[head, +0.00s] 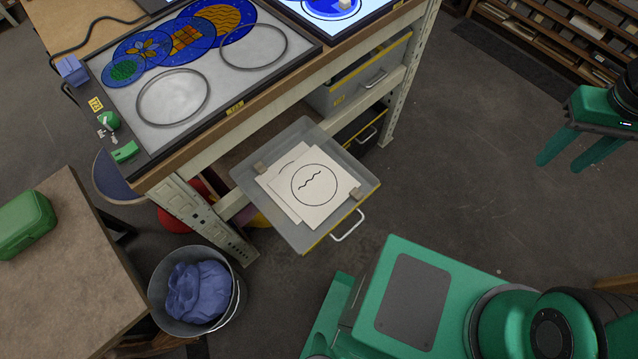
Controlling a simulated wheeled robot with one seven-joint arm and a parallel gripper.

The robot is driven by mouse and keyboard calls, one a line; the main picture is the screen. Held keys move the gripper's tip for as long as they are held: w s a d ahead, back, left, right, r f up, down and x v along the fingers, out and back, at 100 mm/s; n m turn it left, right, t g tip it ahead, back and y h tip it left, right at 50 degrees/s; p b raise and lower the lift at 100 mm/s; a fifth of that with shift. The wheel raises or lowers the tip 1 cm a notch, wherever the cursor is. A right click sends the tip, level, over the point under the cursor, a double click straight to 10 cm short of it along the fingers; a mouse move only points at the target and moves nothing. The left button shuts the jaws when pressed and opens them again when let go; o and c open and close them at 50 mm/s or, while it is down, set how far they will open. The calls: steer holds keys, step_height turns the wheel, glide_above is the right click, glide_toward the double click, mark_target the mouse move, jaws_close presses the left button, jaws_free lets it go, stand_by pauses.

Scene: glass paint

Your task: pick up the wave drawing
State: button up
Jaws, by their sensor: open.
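The wave drawing (330,203) is a white sheet with a black circle and a short wavy line inside it. It lies on top of another white sheet (271,187) in a pulled-out grey drawer (300,136) below the workbench. The lower sheet is mostly covered; part of a curved line shows on it. My gripper (561,167) is at the upper right, with two green fingers apart and nothing between them. It is over the floor, well to the right of the drawer and away from the drawing.
A white handle (349,229) is on the drawer front. A bucket (235,302) with blue cloth stands lower left. Floor right of the drawer is clear.

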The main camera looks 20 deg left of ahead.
steer(key=w+a+f+n, duration=0.2)
steer(key=a+f+n, duration=0.25)
steer(key=a, duration=0.55)
steer(key=n+y, duration=0.1)
steer(key=n, duration=0.6)
glide_above(357, 194)
step_height(357, 194, down, 20)
steer(key=shift+w+a+r, duration=0.1)
steer(key=shift+r, duration=0.05)
steer(key=shift+f, duration=3.1)
jaws_close()
